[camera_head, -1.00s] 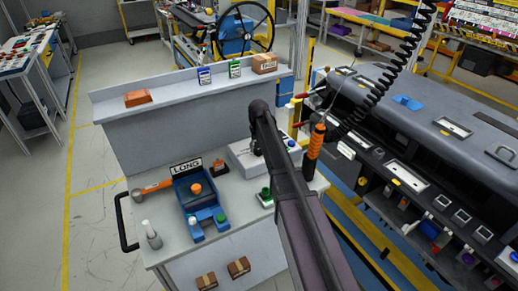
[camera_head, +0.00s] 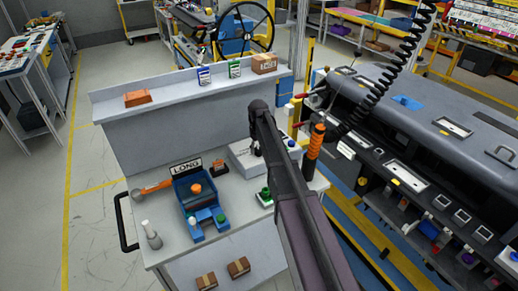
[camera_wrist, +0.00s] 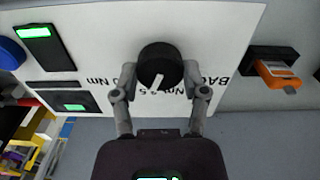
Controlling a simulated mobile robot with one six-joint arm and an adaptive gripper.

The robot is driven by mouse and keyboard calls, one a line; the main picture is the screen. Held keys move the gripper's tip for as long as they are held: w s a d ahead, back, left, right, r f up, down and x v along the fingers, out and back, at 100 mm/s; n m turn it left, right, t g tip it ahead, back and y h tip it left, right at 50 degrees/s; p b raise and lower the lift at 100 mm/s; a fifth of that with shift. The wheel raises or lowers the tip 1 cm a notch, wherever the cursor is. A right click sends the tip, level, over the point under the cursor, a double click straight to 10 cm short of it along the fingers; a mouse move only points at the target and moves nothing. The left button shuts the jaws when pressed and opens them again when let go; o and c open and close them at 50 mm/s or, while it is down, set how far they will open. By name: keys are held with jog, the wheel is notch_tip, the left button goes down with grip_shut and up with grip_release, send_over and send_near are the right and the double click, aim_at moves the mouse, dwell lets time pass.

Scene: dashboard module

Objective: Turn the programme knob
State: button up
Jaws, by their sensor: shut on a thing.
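The programme knob (camera_wrist: 160,62) is a round black knob with a white pointer line, on a white panel (camera_wrist: 215,25) with printed black lettering. In the wrist view the pointer slants down and slightly left. My gripper (camera_wrist: 160,75) has one finger on each side of the knob and is shut on it. The lettering around the knob is partly hidden by the fingers. In the head view the light-coloured box (camera_head: 240,155) stands on the bench, and my arm hides the knob and most of the gripper there.
Lit green displays (camera_wrist: 36,31) and a blue round part (camera_wrist: 10,53) lie left of the knob. An orange device in a black holder (camera_wrist: 277,75) is at right. On the bench stand a blue LONG bin (camera_head: 195,190), a hammer (camera_head: 150,190) and a white bottle (camera_head: 151,235).

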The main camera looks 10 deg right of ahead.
jog(key=shift+s, duration=0.2)
jog(key=o, duration=1)
jog(key=shift+c, duration=0.2)
jog(key=shift+o, duration=0.9)
jog(key=shift+w+f, duration=0.1)
jog(key=shift+w, duration=0.1)
jog(key=s+m, duration=0.4)
jog(key=s, duration=2.5)
jog(key=shift+s+d, duration=0.2)
jog(key=shift+d, duration=0.05)
